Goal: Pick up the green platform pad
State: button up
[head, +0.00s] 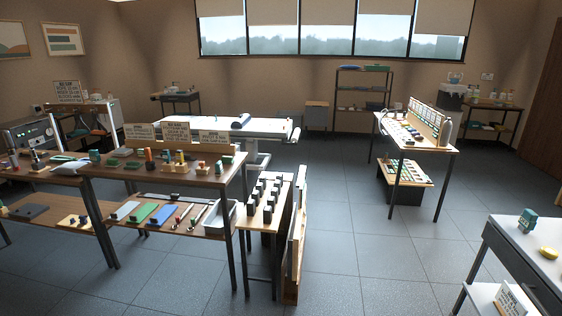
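A flat green pad (142,213), which looks like the green platform pad, lies on the lower shelf (183,226) of the wooden table at the left. It lies between a pale pad (125,210) on its left and a blue pad (161,214) on its right. The tabletop is above the shelf, and the pad's front side is open to view. My gripper is not in view.
The tabletop (222,171) holds several small blocks and signs. A white bin (225,220) stands at the shelf's right end. A stand (262,213) with black blocks is right of the table. The grey tiled floor (350,235) is clear in the middle.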

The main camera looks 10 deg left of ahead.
aim_at(146, 209)
jog(key=i+j+u, duration=0.1)
jog(key=i+u, duration=0.3)
jog(key=i, duration=0.2)
jog(key=i+l+u, duration=0.1)
jog(key=i+u, duration=0.25)
jog(key=i, duration=0.25)
jog(key=i+l+u, duration=0.25)
jog(key=i+u, duration=0.15)
jog(key=i, duration=0.15)
jog(key=i+j+u, duration=0.15)
jog(key=i+u, duration=0.25)
jog(key=i, duration=0.7)
jog(key=i+l+u, duration=0.2)
jog(key=i+u, duration=0.2)
jog(key=i, duration=0.65)
jog(key=i+j+z, duration=0.15)
jog(key=i, duration=0.4)
jog(key=i+j+z, duration=0.1)
jog(key=i+j, duration=0.15)
jog(key=i, duration=0.25)
